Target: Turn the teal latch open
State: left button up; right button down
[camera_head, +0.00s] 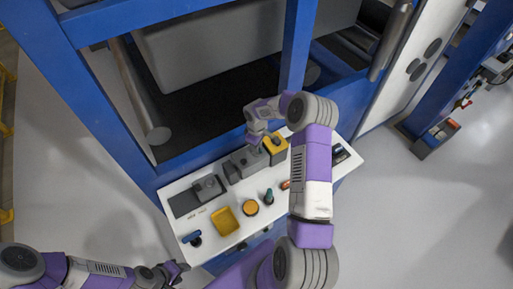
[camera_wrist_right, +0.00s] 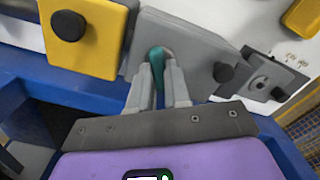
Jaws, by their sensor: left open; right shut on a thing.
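The teal latch (camera_wrist_right: 157,58) shows in the right wrist view against a grey block (camera_wrist_right: 185,38). My right gripper (camera_wrist_right: 159,78) is shut on the latch, with one finger on each side of it. In the head view my right gripper (camera_head: 255,138) reaches over the back of the white table, and the latch is hidden there. The grey block also shows in the head view (camera_head: 247,161). My left gripper (camera_head: 176,269) is open and empty, low in the head view, off the table's front left edge.
A yellow block with a black knob (camera_wrist_right: 92,35) adjoins the grey block. The white table (camera_head: 222,241) also holds a yellow tray (camera_head: 224,221), a round yellow-orange piece (camera_head: 250,207), a blue piece (camera_head: 192,238) and a teal-and-dark piece (camera_head: 269,197). A blue machine frame (camera_head: 170,166) stands behind.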

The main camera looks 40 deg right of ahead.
jog(key=n+b, duration=0.1)
jog(key=n, duration=0.4)
jog(key=shift+n, duration=0.3)
jog(key=n, duration=0.4)
jog(key=shift+n, duration=0.3)
jog(key=c, duration=1.1)
grip_release()
jog(key=shift+b, duration=0.3)
notch_tip(320, 180, up, 8)
jog(key=shift+f, duration=0.15)
